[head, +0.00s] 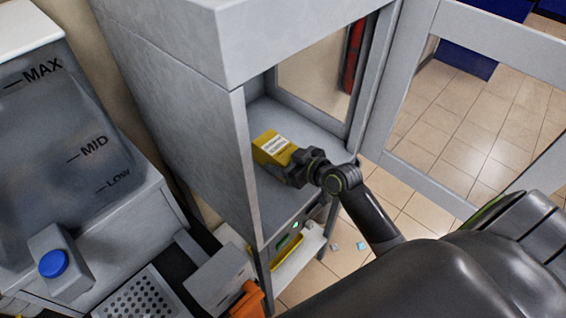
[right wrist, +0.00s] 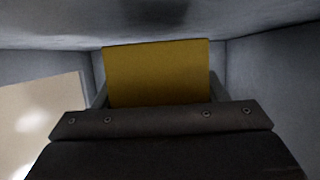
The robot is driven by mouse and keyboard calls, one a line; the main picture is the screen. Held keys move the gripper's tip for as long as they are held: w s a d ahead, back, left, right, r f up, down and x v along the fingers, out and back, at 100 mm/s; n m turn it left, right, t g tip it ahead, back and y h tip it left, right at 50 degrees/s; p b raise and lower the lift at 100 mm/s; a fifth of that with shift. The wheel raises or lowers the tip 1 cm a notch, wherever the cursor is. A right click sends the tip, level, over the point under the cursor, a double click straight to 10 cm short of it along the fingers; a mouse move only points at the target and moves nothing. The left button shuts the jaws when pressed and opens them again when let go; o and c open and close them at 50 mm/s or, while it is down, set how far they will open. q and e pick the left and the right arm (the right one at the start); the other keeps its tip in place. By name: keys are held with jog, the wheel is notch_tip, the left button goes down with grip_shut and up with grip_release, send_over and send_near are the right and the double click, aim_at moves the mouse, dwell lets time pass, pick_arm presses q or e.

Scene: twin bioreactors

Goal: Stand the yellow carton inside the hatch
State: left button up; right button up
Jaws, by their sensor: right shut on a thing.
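The yellow carton (head: 270,146) with a white label is inside the hatch (head: 290,115), a grey cabinet compartment with its windowed door (head: 440,165) swung open to the right. My right gripper (head: 297,163) reaches in from the right and is shut on the carton. The carton looks tilted in the head view, and I cannot tell whether its base touches the hatch floor. In the right wrist view the carton (right wrist: 157,72) fills the middle beyond the gripper (right wrist: 160,112), with grey hatch walls around it. My left gripper is not in view.
A tank (head: 65,150) marked MAX, MID and LOW stands at the left, with a blue knob (head: 53,264) below it. An orange object (head: 247,300) and a perforated tray (head: 145,295) are at the bottom. Tiled floor (head: 440,120) shows behind the door.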

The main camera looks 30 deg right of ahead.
jog(key=shift+f, duration=1.1)
jog(key=o, duration=1.1)
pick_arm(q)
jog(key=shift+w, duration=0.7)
pick_arm(e)
jog(key=shift+o, duration=0.4)
